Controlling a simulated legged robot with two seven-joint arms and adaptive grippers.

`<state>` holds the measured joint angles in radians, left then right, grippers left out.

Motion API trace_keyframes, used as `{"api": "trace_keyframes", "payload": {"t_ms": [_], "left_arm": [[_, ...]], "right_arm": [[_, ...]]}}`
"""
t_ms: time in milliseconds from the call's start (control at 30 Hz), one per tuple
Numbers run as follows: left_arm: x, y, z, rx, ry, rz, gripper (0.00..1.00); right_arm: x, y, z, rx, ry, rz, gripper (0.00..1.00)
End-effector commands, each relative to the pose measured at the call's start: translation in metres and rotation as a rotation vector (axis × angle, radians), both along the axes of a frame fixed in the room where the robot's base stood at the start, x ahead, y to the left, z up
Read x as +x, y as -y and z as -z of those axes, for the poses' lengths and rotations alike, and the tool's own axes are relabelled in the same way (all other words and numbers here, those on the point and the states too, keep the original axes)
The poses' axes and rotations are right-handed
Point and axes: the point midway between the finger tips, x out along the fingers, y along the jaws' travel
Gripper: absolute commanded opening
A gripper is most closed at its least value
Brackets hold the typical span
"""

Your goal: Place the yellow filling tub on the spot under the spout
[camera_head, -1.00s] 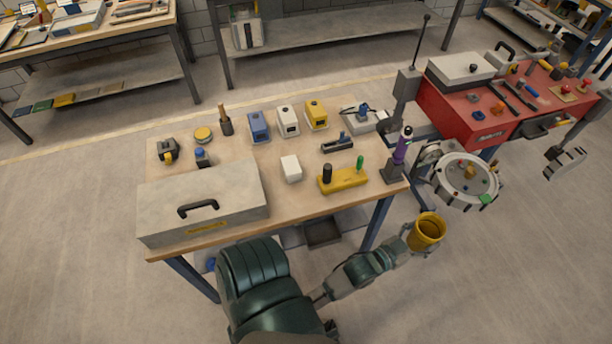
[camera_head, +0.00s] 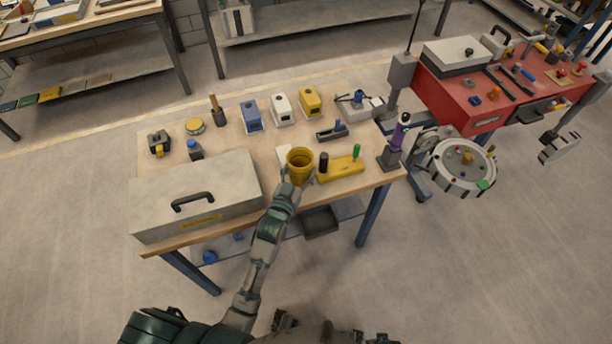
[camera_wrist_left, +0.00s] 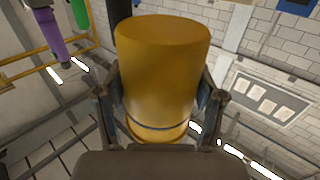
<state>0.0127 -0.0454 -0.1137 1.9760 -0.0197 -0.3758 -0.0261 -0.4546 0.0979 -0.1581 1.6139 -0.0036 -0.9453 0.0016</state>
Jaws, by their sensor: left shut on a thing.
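The yellow filling tub (camera_head: 300,166) is in my left gripper (camera_head: 293,186), over the front middle of the wooden workbench, its open mouth showing in the head view. In the left wrist view the tub (camera_wrist_left: 162,65) fills the middle, with the two fingers of my left gripper (camera_wrist_left: 158,108) on its sides. It partly hides a white block (camera_head: 283,155) behind it. I cannot tell whether the tub touches the bench. I cannot clearly make out the spout or the spot under it. My right gripper is not in view.
A yellow block with black and green handles (camera_head: 340,167) is close right of the tub. A large grey case (camera_head: 195,195) is to the left. A purple bottle (camera_head: 400,132) stands at the right bench edge. A round dial-like fixture (camera_head: 462,168) and red cart (camera_head: 480,100) stand farther right.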

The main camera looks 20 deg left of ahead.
Motion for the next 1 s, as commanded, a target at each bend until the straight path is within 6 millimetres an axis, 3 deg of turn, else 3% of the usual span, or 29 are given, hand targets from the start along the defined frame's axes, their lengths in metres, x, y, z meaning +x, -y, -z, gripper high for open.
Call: {"api": "trace_keyframes", "payload": {"t_ms": [33,400,800,833,933,1000], "left_arm": [[0.0,0.0,0.012,0.0,-0.002,0.0,0.28],[-0.001,0.001,0.06,0.002,-0.001,-0.001,0.28],[-0.001,0.0,0.066,0.001,0.001,-0.001,0.28],[-0.001,0.0,0.066,0.001,0.001,-0.002,0.72],[-0.001,0.0,0.066,0.001,0.001,-0.002,0.95],[-0.001,0.0,0.066,0.001,0.001,-0.002,0.95]], "right_arm": [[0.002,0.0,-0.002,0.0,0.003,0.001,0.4],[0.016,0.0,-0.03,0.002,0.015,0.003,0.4],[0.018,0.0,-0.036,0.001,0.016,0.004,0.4],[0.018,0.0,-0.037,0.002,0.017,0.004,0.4],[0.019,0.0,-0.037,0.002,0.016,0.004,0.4],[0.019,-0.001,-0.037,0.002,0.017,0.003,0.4]]}}
